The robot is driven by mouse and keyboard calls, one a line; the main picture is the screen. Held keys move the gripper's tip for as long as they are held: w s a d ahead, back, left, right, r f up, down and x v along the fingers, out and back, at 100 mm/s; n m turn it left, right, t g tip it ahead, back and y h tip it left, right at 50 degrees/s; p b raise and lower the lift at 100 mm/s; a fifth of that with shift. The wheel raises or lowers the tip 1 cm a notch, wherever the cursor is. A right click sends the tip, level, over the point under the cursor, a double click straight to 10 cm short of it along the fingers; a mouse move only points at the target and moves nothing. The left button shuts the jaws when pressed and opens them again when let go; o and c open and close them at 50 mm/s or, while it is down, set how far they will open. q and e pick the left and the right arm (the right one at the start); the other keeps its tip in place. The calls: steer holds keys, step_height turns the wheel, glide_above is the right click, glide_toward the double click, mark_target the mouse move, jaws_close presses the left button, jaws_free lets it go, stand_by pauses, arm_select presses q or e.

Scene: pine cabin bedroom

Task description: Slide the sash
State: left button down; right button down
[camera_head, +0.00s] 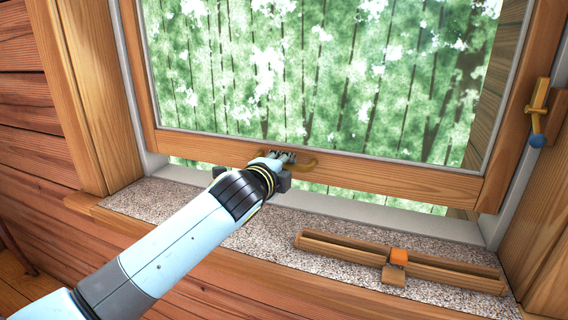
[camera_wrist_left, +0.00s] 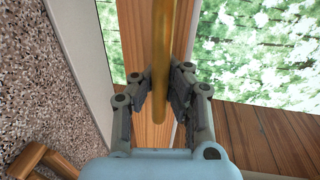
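The wood-framed window sash (camera_head: 420,179) stands slightly raised, with a strip of greenery showing below its bottom rail. A brass handle (camera_head: 303,164) is fixed to the middle of that rail. My left gripper (camera_head: 284,160) is at the handle, its arm crossing from lower left and hiding the handle's left part. In the left wrist view the brass handle bar (camera_wrist_left: 161,50) runs between the two fingers of my left gripper (camera_wrist_left: 160,88), which are close on both sides and appear shut on it. My right gripper is in neither view.
A brass latch (camera_head: 540,100) with a blue ball tip sits on the right jamb. Wooden bars (camera_head: 450,272) with an orange block (camera_head: 399,257) lie on the speckled sill (camera_head: 255,240), right of my arm and clear of the sash.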

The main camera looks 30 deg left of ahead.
arm_select(q)
steer(key=f+b, duration=0.2)
steer(key=f, duration=0.6)
steer(key=shift+s+b, duration=0.2)
steer(key=shift+b, duration=0.2)
steer(key=shift+f, duration=0.15)
steer(key=c, duration=1.3)
jaws_free()
steer(key=shift+s+r, duration=0.15)
steer(key=shift+r, duration=0.3)
steer(key=v, duration=1.2)
steer(key=shift+d+r, duration=0.1)
